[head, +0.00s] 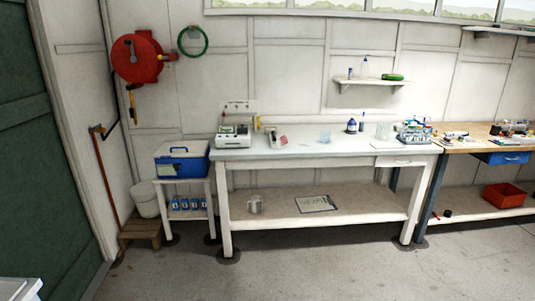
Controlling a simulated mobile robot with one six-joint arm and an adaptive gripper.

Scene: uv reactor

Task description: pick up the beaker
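Two clear vessels that look like beakers stand on the white workbench (297,152) against the back wall. A pale blue see-through beaker (325,136) stands near the middle of the bench top. A colourless clear vessel (383,131) stands farther right, by a white sheet or board. Both look upright; they are too small to tell what is in them. My gripper is not in this view, and nothing is seen touching either vessel.
A white instrument (233,136), dark bottles (352,125) and a rack of bottles (414,132) stand on the bench. A blue-and-white cooler (181,159) is at its left, a wooden workbench (480,143) at its right. The grey floor (330,265) in front is clear.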

